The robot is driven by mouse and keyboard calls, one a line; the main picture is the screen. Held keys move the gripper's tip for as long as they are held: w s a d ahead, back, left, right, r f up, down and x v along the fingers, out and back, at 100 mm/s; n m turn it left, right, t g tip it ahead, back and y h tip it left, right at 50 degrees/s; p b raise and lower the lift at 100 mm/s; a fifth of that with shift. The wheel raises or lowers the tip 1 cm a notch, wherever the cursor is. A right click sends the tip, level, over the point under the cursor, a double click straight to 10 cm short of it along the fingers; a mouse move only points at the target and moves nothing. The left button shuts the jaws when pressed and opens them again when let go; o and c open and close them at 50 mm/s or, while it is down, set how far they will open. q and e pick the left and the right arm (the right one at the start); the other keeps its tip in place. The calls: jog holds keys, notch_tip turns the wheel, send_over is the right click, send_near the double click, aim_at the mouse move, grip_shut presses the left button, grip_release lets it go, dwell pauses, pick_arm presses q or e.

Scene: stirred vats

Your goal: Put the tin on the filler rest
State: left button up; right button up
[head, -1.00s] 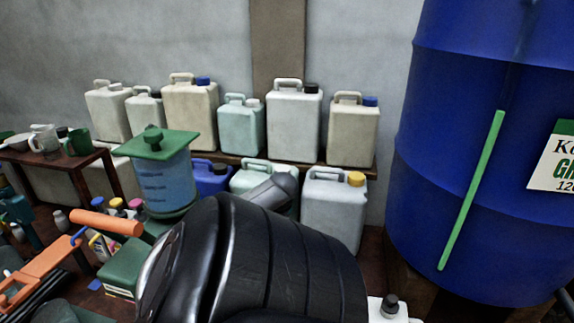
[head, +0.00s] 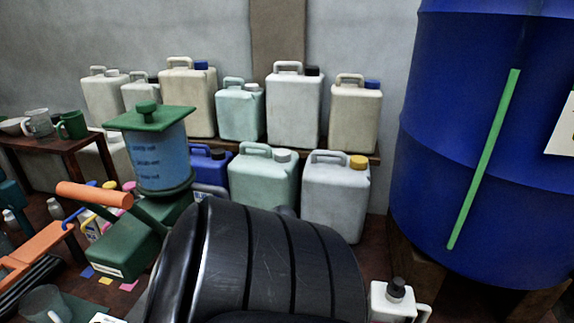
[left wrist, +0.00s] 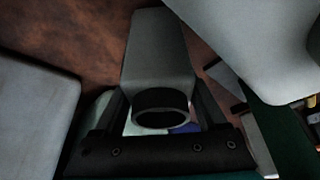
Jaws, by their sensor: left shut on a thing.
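My left gripper (left wrist: 160,118) shows in the left wrist view, its two dark fingers on either side of a pale grey body with a dark round collar, apparently the tin (left wrist: 158,55). It is shut on this thing. In the head view my black arm covers the lower middle and hides the gripper and the tin. The filler (head: 158,165) stands left of my arm, with a blue see-through tank, green lid and an orange-handled lever. Its green base (head: 128,245) is partly behind my arm. I cannot make out the rest on it. My right gripper is not in view.
Several jerrycans stand on a shelf (head: 375,158) along the wall, with more below, including a yellow-capped one (head: 335,198). A big blue drum (head: 480,150) stands right. A small white bottle (head: 392,302) is at lower right. A brown table (head: 65,146) holds mugs at left.

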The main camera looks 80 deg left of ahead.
pick_arm(q)
jog(key=o, duration=1)
jog(key=shift+f, duration=0.1)
jog(key=o, duration=0.3)
jog(key=shift+o, duration=0.2)
